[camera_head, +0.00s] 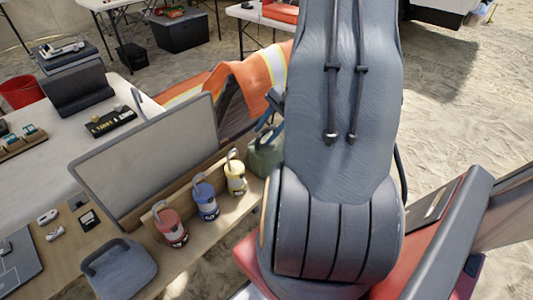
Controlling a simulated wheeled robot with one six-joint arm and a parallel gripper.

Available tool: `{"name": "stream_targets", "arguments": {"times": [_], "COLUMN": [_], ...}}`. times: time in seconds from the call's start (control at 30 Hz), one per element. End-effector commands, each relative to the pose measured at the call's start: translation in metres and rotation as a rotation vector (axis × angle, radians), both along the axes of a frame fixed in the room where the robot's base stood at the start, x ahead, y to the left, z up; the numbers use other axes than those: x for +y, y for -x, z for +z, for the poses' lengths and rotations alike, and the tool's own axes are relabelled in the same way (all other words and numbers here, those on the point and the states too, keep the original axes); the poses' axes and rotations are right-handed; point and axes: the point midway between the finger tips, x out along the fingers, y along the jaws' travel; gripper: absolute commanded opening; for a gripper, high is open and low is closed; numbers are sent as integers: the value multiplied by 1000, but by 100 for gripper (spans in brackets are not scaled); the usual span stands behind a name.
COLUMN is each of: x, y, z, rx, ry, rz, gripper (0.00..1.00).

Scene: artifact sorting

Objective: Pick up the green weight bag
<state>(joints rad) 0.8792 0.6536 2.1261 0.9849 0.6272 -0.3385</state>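A green bag (265,154), which looks like the green weight bag, stands at the far right end of the wooden table. My arm covers its right side, so only its left part and some of its top show. A dark blue item lies against its upper edge. My grey arm fills the middle right of the view, just to the right of the green bag. My gripper is not in view, so I cannot see whether it is open or shut.
A grey-blue bag (120,270) sits at the table's front. Red (171,228), blue (206,203) and yellow (235,178) canisters with handles stand in a row before a large grey panel (150,160). An orange vest (250,82) hangs behind. Sandy ground lies right.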

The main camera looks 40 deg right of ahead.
Motion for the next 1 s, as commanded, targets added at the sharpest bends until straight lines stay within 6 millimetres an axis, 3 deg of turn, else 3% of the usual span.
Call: {"name": "stream_targets", "arguments": {"times": [0.13,0.3,0.37,1.0], "x": [0,0,0,0], "y": [0,0,0,0], "z": [0,1,1,1], "rx": [0,0,0,-1], "ry": [0,0,0,1], "rz": [1,1,1,2], "gripper": [36,7,0,0]}}
